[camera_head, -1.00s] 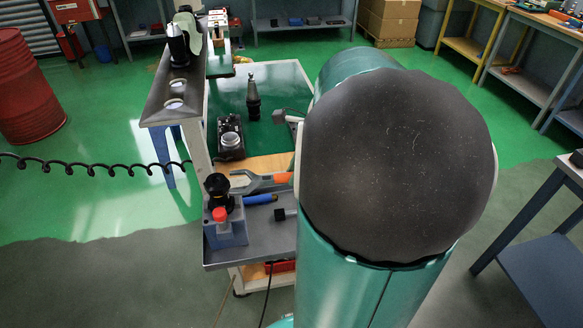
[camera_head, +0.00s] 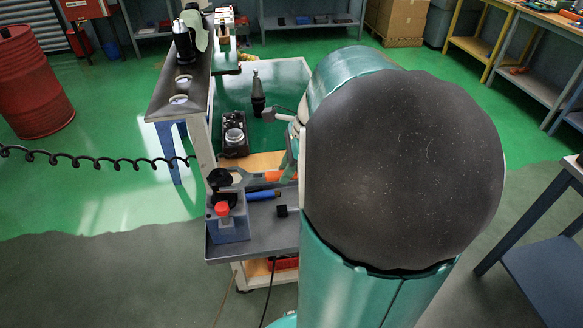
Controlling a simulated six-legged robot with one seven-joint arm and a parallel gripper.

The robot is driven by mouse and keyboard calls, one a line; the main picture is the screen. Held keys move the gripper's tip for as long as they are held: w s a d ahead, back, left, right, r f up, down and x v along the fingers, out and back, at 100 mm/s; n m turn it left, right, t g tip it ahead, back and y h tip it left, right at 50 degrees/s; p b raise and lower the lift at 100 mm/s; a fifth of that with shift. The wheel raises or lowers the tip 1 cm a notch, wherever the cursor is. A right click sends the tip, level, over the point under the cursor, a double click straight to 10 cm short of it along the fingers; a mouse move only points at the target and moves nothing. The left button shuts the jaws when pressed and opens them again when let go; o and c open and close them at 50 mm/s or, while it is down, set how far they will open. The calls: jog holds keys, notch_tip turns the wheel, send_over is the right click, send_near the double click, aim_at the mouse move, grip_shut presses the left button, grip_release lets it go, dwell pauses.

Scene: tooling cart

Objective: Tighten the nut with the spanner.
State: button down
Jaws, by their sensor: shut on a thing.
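The spanner (camera_head: 275,176) has an orange handle and a grey hooked head that points left, over the front of the cart. The right end of its handle runs behind my arm, where my gripper (camera_head: 291,164) shows only as a sliver and is shut on it. The fingertips are mostly hidden by my large dark arm joint. A black block (camera_head: 234,137) with a silver ring on top stands on the cart behind the spanner. I cannot tell whether that ring is the nut. A dark tool holder (camera_head: 257,95) with a tapered top stands upright further back.
A grey-blue box (camera_head: 228,222) with a black knob and red cap stands at the cart's front left. A blue-handled tool (camera_head: 263,195) and small black cube (camera_head: 281,210) lie nearby. A raised dark shelf (camera_head: 180,90) lines the left. A bench (camera_head: 545,215) stands right.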

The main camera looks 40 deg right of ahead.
jog(key=shift+w+a, duration=0.75)
jog(key=shift+a, duration=0.1)
jog(key=shift+a, duration=0.15)
jog(key=shift+s+a+m, duration=0.35)
jog(key=shift+s+m, duration=0.15)
jog(key=shift+m, duration=0.1)
jog(key=shift+a+t, duration=0.1)
jog(key=shift+t, duration=0.2)
jog(key=shift+s+a+m+h, duration=0.4)
jog(key=shift+s+m, duration=0.05)
jog(key=shift+m, duration=0.15)
jog(key=shift+s+a, duration=0.1)
dwell(0.3)
jog(key=shift+s+a+m, duration=0.3)
jog(key=shift+a+m, duration=0.15)
jog(key=shift+m, duration=0.15)
